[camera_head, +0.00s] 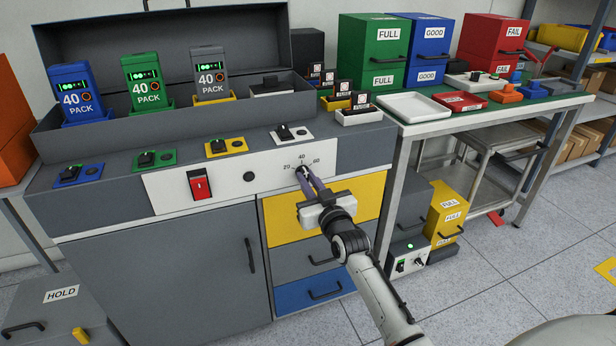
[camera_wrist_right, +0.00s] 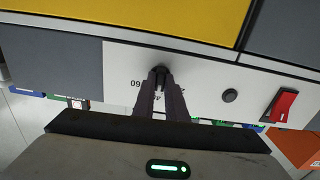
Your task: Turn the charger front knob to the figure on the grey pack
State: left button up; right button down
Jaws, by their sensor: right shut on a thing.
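The grey pack (camera_head: 211,75) stands upright in a yellow-edged slot on the charger and reads "40 PACK". The charger's white front panel (camera_head: 220,183) carries a small dark knob (camera_head: 301,170) under a printed scale of 20, 40 and 60. The knob also shows in the wrist view (camera_wrist_right: 160,71), which sees the panel upside down. My right gripper (camera_head: 303,173) has its fingers closed around the knob, at the panel. The fingers cover part of the knob and scale, so I cannot tell which figure it points to. My left gripper is not in view.
A red switch (camera_head: 200,185) and a black round button (camera_head: 249,177) sit left of the knob. Blue (camera_head: 76,93) and green (camera_head: 141,81) packs stand beside the grey one. A yellow drawer (camera_head: 280,222) lies below the panel. A bench (camera_head: 415,128) stands to the right.

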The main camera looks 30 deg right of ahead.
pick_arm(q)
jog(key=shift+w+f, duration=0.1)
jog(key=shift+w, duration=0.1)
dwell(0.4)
pick_arm(e)
jog(key=c, duration=1.8)
grip_release()
pick_arm(q)
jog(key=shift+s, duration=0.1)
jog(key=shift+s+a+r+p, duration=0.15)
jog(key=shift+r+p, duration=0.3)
jog(key=shift+p, duration=0.7)
pick_arm(e)
jog(key=v, duration=1)
jog(key=shift+s, duration=0.15)
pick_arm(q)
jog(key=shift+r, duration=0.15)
